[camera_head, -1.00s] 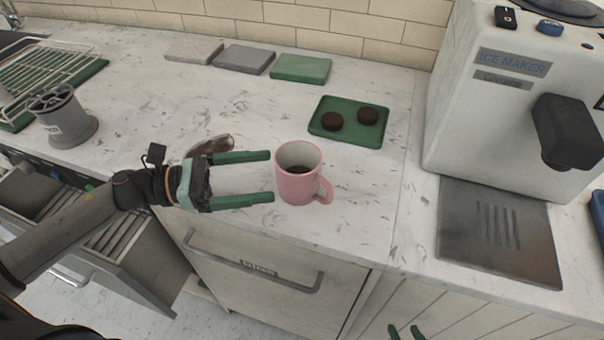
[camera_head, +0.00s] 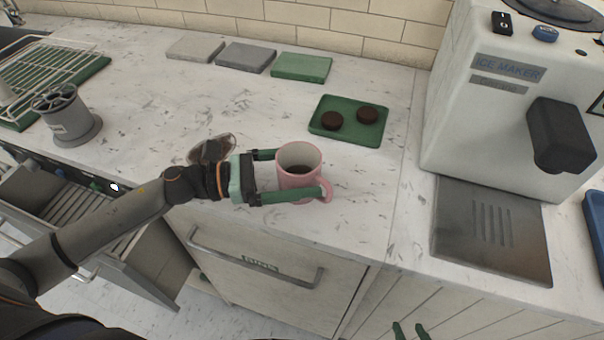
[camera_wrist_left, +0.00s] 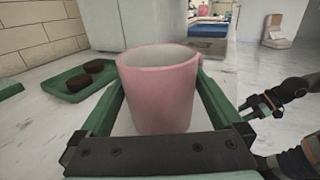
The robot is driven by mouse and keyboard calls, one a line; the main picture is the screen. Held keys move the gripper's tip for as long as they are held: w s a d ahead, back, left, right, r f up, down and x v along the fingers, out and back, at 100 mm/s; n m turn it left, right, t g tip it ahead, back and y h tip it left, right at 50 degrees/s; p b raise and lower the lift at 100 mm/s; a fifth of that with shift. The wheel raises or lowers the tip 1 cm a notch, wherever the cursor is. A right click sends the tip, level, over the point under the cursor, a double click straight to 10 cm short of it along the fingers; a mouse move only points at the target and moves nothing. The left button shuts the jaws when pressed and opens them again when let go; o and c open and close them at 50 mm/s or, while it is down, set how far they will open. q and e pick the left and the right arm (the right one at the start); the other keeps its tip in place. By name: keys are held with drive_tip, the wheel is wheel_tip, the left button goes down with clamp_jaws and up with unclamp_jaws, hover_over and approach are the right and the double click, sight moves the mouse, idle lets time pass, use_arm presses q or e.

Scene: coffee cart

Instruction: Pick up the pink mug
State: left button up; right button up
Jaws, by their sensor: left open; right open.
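My left gripper (camera_head: 294,174) is open around the mug, one finger on the far side and one on the near side. In the left wrist view the mug (camera_wrist_left: 158,92) stands between the two green fingers; I cannot tell whether they touch it. My right gripper (camera_head: 409,331) shows only as green fingertips at the bottom edge of the head view; it also shows in the left wrist view (camera_wrist_left: 262,113), apart from the mug.
A green tray (camera_head: 349,140) with two dark round pieces lies behind the mug. A brown glassy object (camera_head: 211,149) lies beside my left wrist. The ice maker (camera_head: 480,140) stands at the right. An open drawer (camera_head: 140,262) is at lower left.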

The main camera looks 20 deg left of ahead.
sight(320, 156)
use_arm(q)
drive_tip(key=c, duration=1.3)
drive_tip(key=shift+c, duration=0.2)
use_arm(e)
drive_tip(key=shift+w+a+r, duration=0.2)
drive_tip(key=shift+w+r, duration=0.1)
use_arm(q)
drive_tip(key=shift+r, duration=0.1)
drive_tip(key=shift+r, duration=0.45)
wheel_tip(320, 156, up, 2)
drive_tip(key=shift+r, duration=0.15)
drive_tip(key=s+a+r+p, duration=0.2)
drive_tip(key=s+a+r, duration=0.2)
drive_tip(key=s+r, duration=0.5)
drive_tip(key=shift+s+a+r, duration=0.15)
drive_tip(key=shift+s+r, duration=0.2)
drive_tip(key=shift+s, duration=1.8)
use_arm(e)
drive_tip(key=shift+s+d+r, duration=0.3)
drive_tip(key=shift+r, duration=0.25)
